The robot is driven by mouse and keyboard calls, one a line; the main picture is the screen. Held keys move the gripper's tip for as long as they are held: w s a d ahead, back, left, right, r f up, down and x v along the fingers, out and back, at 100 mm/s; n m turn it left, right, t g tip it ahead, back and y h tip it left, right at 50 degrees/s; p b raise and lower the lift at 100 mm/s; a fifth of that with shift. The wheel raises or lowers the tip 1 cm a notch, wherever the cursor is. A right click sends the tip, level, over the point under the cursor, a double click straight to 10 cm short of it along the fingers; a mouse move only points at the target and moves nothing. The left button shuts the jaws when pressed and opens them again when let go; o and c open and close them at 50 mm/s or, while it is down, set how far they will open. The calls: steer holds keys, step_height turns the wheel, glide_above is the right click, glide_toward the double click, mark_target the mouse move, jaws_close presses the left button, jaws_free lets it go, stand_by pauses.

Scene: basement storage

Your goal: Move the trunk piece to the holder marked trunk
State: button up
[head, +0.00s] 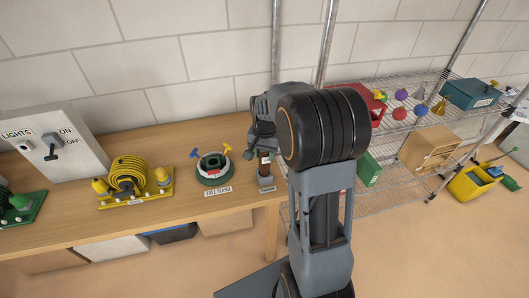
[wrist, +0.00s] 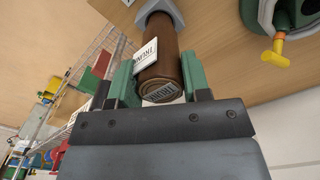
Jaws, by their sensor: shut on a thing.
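The trunk piece, a brown cylinder (wrist: 161,70), lies between the green fingers of my gripper (wrist: 160,80) in the wrist view. Its near end carries a small label, and a white tag (wrist: 146,52) shows beside it. Its far end meets a grey holder (wrist: 172,10); I cannot tell how deep it sits. In the head view the brown piece (head: 264,168) stands upright over the grey holder (head: 266,184) at the table's right end, with a small label too small to read. My gripper (head: 263,152) is shut on its upper part.
A green and white ring marked tree stand (head: 213,180), with blue and yellow screws, stands just left. A yellow hose reel (head: 128,176) and a switch box (head: 53,145) stand farther left. A wire shelf (head: 400,122) with coloured ornaments is at right.

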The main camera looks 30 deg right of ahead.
steer(key=shift+f+b, duration=0.9)
steer(key=shift+f, duration=0.55)
steer(key=o, duration=1.1)
steer(key=shift+r, duration=0.1)
step_height(320, 180, up, 14)
steer(key=shift+f+p, duration=0.15)
steer(key=shift+p, duration=0.2)
steer(key=f+n, duration=0.1)
steer(key=s+f+n, duration=0.1)
steer(key=shift+a+f, duration=0.2)
steer(key=shift+f, duration=0.2)
steer(key=s+a+n+t, duration=0.1)
steer(key=s+a+n, duration=0.2)
steer(key=s, duration=0.4)
steer(key=s+a+n+t+p, duration=0.1)
steer(key=s+a+n+t, duration=0.1)
steer(key=s+a, duration=0.4)
steer(key=shift+s+n+t, duration=0.3)
steer(key=shift+s+n, duration=0.4)
steer(key=shift+s, duration=0.35)
